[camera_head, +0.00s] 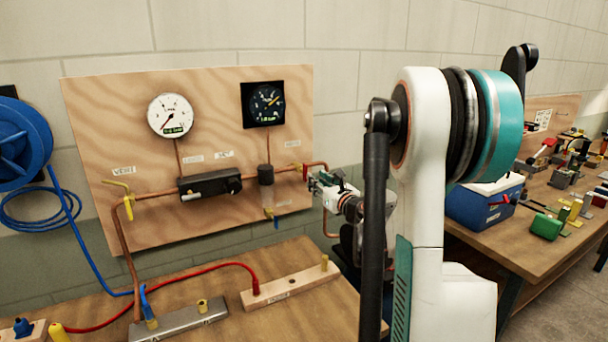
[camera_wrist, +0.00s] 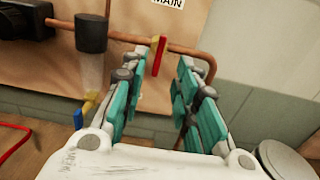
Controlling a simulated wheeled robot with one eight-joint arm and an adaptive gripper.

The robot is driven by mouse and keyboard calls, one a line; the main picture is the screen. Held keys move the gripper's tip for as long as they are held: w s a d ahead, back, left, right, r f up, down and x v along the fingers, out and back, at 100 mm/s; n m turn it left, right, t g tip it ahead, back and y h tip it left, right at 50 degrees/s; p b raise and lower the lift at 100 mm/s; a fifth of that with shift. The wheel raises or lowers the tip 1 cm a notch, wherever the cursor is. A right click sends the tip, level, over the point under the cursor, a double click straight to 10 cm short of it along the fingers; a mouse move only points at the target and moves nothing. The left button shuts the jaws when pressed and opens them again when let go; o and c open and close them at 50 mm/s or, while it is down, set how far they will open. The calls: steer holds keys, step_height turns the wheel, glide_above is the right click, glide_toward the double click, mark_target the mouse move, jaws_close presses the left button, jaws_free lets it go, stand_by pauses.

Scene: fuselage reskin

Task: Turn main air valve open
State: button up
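The main air valve has a red handle with a yellow part (camera_wrist: 160,55) on a copper pipe, below a label reading MAIN (camera_wrist: 168,2). In the head view the red handle (camera_head: 304,172) is at the right end of the board's pipe run. My gripper (camera_wrist: 172,62) has teal finger pads spread apart. The handle appears between the fingertips, nearer the left one; I cannot tell whether either finger touches it. In the head view my gripper (camera_head: 322,183) is just right of the valve, with its fingertips partly unclear.
The plywood board (camera_head: 95,110) carries a white gauge (camera_head: 170,116), a dark gauge (camera_head: 266,103), a black regulator (camera_head: 208,186) and a yellow vent valve (camera_head: 128,207). A copper pipe (camera_wrist: 205,55) bends down beside the right finger. A blue-handled drain (camera_wrist: 80,114) hangs lower left.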

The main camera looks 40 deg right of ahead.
mark_target(306, 172)
steer(key=b+x, duration=0.1)
steer(key=x, duration=0.8)
steer(key=shift+a, duration=0.1)
jaws_close()
